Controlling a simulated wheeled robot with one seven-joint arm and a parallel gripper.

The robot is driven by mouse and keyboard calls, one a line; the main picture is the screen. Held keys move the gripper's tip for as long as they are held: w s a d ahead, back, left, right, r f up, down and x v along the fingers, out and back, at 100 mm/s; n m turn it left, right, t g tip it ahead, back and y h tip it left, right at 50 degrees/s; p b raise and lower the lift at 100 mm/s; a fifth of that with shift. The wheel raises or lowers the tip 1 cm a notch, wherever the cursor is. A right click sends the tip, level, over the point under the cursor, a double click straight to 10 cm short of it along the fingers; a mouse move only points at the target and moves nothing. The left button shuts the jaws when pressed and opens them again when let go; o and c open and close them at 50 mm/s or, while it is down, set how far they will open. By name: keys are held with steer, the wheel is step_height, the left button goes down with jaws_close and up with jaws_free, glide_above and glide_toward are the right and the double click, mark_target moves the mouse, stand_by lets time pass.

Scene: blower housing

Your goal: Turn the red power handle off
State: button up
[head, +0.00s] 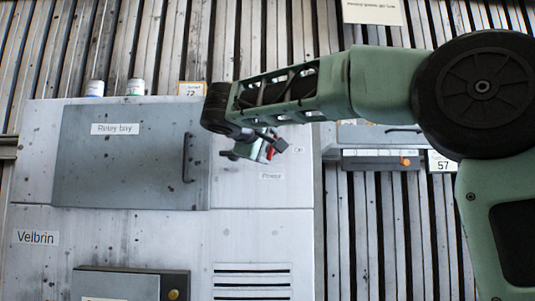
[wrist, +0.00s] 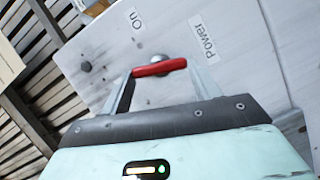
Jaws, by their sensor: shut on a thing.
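The red power handle (wrist: 150,70) is a short red bar on a round metal hub, on the pale panel of the housing. In the wrist view it lies nearly level, between the fingertips of my gripper (wrist: 160,67), which is shut on it at its two ends. In the head view only a bit of the red handle (head: 270,153) shows beside my gripper (head: 265,148); the rest is hidden. The "On" label (wrist: 136,18) and the "Power" label (wrist: 209,40) are beside the handle in the wrist view. No "Off" label is readable.
The grey "Relay bay" door (head: 130,165) with a dark handle is left of my gripper. A grey box with an orange knob (head: 405,161) is to the right.

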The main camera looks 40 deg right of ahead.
steer(key=shift+a+f+n+t+h+b, duration=0.1)
steer(key=shift+f+n+t+h+b, duration=0.15)
steer(key=shift+n+b, duration=0.4)
steer(key=shift+f+n+t+h+b, duration=0.15)
steer(key=shift+n+h+b, duration=0.25)
steer(key=shift+n, duration=0.35)
steer(key=shift+r+n, duration=0.1)
steer(key=shift+n, duration=0.2)
steer(key=o, duration=1)
steer(key=b+v, duration=0.3)
steer(key=v, duration=1.4)
steer(key=shift+s+a, duration=0.1)
steer(key=shift+a, duration=0.1)
